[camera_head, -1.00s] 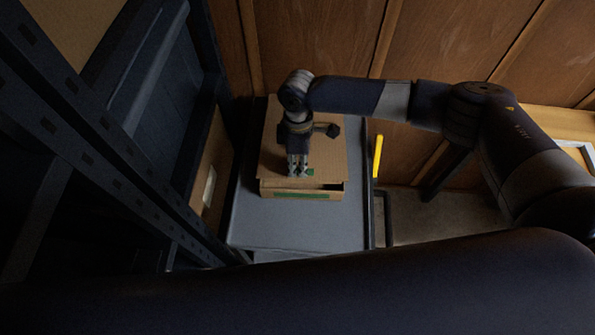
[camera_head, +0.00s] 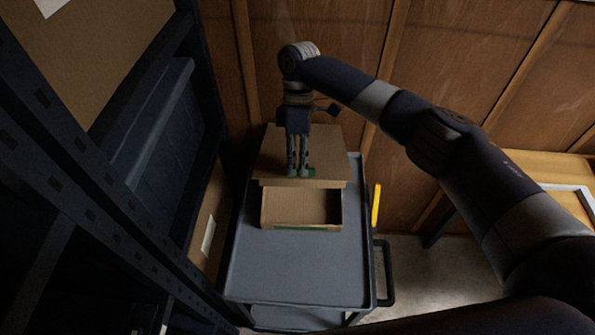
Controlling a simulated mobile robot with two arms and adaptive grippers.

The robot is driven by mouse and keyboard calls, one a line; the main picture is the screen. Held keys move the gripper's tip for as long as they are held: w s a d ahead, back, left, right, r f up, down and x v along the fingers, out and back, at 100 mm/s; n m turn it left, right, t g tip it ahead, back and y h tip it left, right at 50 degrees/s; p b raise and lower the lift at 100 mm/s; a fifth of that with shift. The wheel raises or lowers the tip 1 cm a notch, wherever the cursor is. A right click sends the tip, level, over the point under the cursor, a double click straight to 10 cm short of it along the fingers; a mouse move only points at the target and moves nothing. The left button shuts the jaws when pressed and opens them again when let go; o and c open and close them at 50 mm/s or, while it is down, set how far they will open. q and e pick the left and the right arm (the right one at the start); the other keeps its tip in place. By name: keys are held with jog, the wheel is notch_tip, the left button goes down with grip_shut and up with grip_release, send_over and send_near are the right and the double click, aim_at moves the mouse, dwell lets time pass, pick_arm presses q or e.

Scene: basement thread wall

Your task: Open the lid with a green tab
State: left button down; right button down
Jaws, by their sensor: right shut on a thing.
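A brown cardboard box (camera_head: 302,207) stands on a grey cart. Its lid (camera_head: 328,150) is tilted up at the front, and a dark gap shows the inside of the box. A small green tab (camera_head: 311,171) shows near the lid's front edge, beside the fingertips. My right gripper (camera_head: 298,173) points down at the lid's front edge and is shut there on the lid by its tab; the fingers partly hide the tab. A green strip shows low on the box front. My left gripper is not in view.
The grey cart top (camera_head: 300,268) is clear in front of the box. A dark shelf rack (camera_head: 95,185) stands close on the left. A yellow bar (camera_head: 376,206) is at the cart's right side. A wooden wall (camera_head: 450,60) rises behind.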

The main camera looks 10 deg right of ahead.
jog(key=shift+r, duration=0.1)
jog(key=c, duration=1.7)
grip_release()
jog(key=shift+w+r, duration=0.1)
jog(key=v, duration=1.1)
jog(key=shift+w+r, duration=0.15)
jog(key=shift+r, duration=0.15)
